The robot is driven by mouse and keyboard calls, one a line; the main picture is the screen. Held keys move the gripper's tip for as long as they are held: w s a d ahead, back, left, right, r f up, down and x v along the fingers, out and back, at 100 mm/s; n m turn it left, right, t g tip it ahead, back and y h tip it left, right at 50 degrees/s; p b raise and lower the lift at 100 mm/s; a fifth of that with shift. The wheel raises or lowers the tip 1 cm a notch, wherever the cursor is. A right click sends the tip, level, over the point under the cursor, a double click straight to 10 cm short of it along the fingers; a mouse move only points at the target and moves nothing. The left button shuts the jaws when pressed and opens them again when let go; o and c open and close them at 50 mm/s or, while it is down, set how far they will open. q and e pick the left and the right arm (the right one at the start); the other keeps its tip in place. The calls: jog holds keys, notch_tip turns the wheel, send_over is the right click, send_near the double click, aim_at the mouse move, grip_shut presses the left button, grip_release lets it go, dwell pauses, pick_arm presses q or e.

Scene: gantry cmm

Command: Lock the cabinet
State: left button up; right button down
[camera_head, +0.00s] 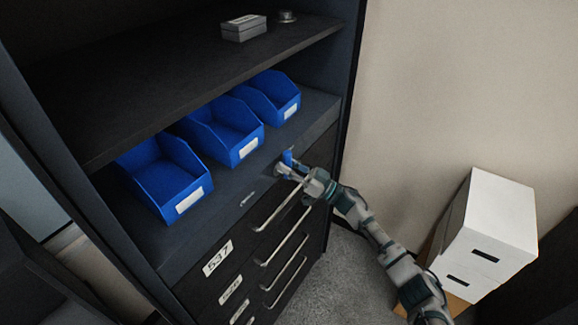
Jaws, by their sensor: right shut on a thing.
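The dark cabinet (240,205) stands in front of me, with an open shelf section above and several drawers below. My right gripper (285,168) is at the right end of the ledge over the top drawer. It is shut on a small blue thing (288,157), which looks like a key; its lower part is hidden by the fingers. Whether it sits in a lock cannot be told. My left gripper is not in view.
Blue bins (163,178) stand on the shelf above the drawers. A small grey box (244,28) and a round metal piece (287,16) lie on the upper shelf. White boxes (487,225) stand at the right.

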jog(key=shift+w+d+r, duration=0.1)
jog(key=shift+r, duration=0.35)
jog(key=c, duration=1.1)
grip_release()
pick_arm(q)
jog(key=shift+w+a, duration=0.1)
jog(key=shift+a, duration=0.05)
pick_arm(e)
jog(key=shift+o, duration=0.8)
jog(key=shift+w+a+f, duration=0.1)
jog(key=shift+a+f, duration=0.1)
jog(key=shift+f, duration=0.1)
jog(key=v, duration=1.2)
jog(key=shift+a, duration=0.1)
